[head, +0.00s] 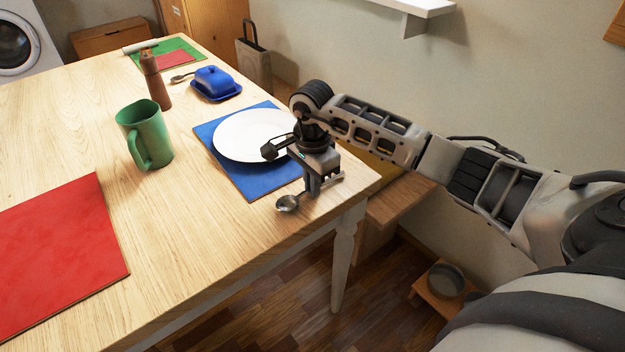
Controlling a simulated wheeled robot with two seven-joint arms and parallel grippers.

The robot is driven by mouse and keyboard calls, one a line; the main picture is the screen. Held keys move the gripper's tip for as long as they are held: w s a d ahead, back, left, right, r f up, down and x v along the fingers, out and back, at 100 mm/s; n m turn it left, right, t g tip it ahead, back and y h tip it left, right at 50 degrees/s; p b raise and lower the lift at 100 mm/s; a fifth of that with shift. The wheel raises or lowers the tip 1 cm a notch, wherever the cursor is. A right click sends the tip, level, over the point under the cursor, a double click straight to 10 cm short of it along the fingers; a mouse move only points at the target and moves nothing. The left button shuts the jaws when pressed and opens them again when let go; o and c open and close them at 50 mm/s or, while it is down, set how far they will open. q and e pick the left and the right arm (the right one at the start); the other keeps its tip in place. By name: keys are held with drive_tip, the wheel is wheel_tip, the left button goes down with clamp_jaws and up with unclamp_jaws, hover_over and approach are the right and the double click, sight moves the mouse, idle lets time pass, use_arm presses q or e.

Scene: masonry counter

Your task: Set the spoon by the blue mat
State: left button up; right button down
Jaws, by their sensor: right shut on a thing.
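The spoon (289,202) is at the near right edge of the table, beside the near right side of the blue mat (251,185). Its bowl points left and its handle runs right under my right gripper. My right gripper (312,188) points down and is shut on the spoon's handle. I cannot tell whether the spoon touches the tabletop. A white plate (245,136) lies on the blue mat. My left gripper is not in view.
A green mug (145,135), a brown pepper mill (155,82) and a blue butter dish (214,82) stand on the table (70,130). A red mat (60,250) lies at left. Another spoon (182,77) lies near the far green mat (185,46). Bare wood lies between the red and blue mats.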

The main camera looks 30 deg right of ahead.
drive_tip(key=shift+f+b, duration=0.2)
drive_tip(key=shift+b, duration=0.1)
drive_tip(key=c, duration=1.5)
unclamp_jaws()
drive_tip(key=shift+c, duration=0.2)
drive_tip(key=shift+r, duration=0.1)
